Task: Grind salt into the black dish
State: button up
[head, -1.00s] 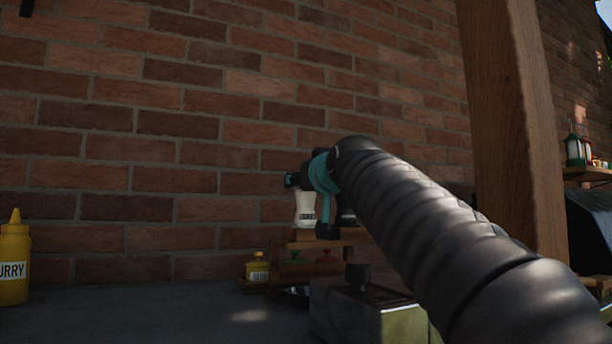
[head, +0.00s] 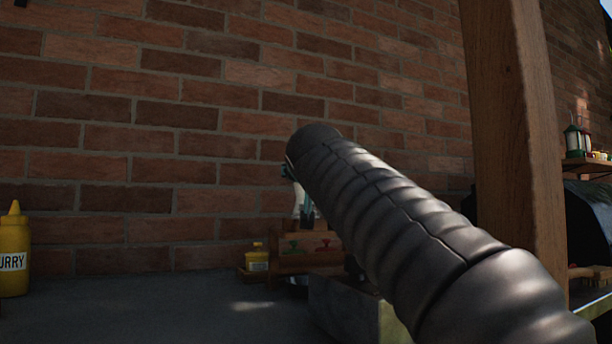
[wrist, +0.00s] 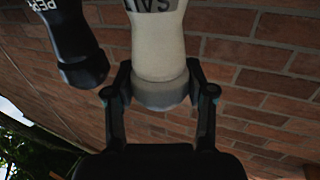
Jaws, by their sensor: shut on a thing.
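The salt mill (wrist: 158,40) is white with a grey end and a SALT label, upside down in the wrist view. My gripper (wrist: 160,92) has its two fingers closed around the grey end. In the head view my arm hides most of the gripper, and only a white sliver of the mill (head: 298,203) shows above the wooden rack. A black mill with a partly visible PE label (wrist: 75,45) stands to the left of the salt mill in the wrist view, apart from the fingers. I cannot make out the black dish in either view.
A yellow curry bottle (head: 14,252) stands far left. The grey tabletop (head: 150,300) between is clear. A brick wall (head: 150,130) is behind; a wooden post (head: 515,140) rises right.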

jog(key=shift+w+f, duration=0.1)
jog(key=shift+f, duration=0.1)
jog(key=o, duration=1.2)
jog(key=shift+a, duration=0.1)
jog(key=shift+r, duration=0.1)
jog(key=shift+s+r, duration=0.1)
jog(key=shift+s, duration=0.3)
jog(key=s, duration=1.1)
jog(key=shift+s+d, duration=0.15)
jog(key=shift+d, duration=0.05)
